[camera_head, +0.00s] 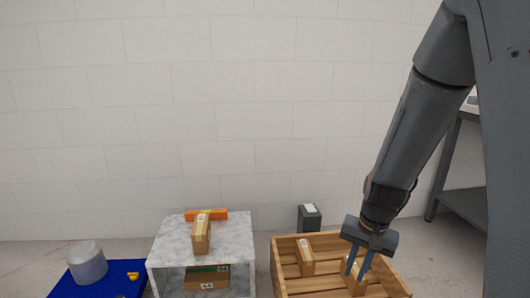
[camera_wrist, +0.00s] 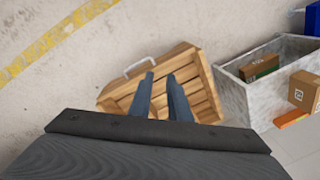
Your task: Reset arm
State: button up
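My gripper (camera_head: 356,273) points down over the right part of the wooden crate (camera_head: 278,270) in the head view. Its two fingers stand apart, and a cardboard box (camera_head: 354,287) shows behind and below them. In the wrist view my gripper (camera_wrist: 161,78) is open, with crate slats showing between the fingers and nothing visibly held. The crate (camera_wrist: 205,75) lies beyond the fingertips there. A second cardboard box (camera_head: 306,259) stands in the crate's left part. My dark gripper body hides the near side of the crate in the wrist view.
A marble-patterned stand (camera_head: 160,252) left of the crate bears a cardboard box (camera_head: 201,234) and an orange block (camera_head: 219,213), with another box (camera_head: 207,278) inside. A blue surface (camera_head: 72,288) holds a grey cylinder (camera_head: 87,264). A grey post (camera_head: 310,216) stands behind the crate.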

jog(key=s+a+r+n+t+h, duration=0.1)
jog(key=s+a+r+n, duration=0.1)
jog(key=s+r+n, duration=0.15)
jog(key=s+a+r+n+t, duration=0.1)
jog(key=s+a+r+n, duration=0.15)
jog(key=s+r, duration=0.25)
jog(key=s+a+r+n+g, duration=0.1)
jog(key=s+a+n, duration=0.2)
jog(key=s+a, duration=0.6)
jog(key=s+a+n+g, duration=0.2)
jog(key=s+a+n, duration=0.25)
jog(key=a, duration=0.85)
jog(key=d+r+m+p, duration=0.4)
jog(key=d+r+p, duration=0.7)
jog(key=r+p, duration=0.3)
jog(key=d+r+m+p, duration=0.3)
jog(key=d+r+p, duration=0.7)
jog(key=r+p, duration=0.3)
jog(key=shift+d+r+m+p, duration=0.35)
jog(key=shift+p, duration=0.7)
jog(key=shift+s, duration=0.1)
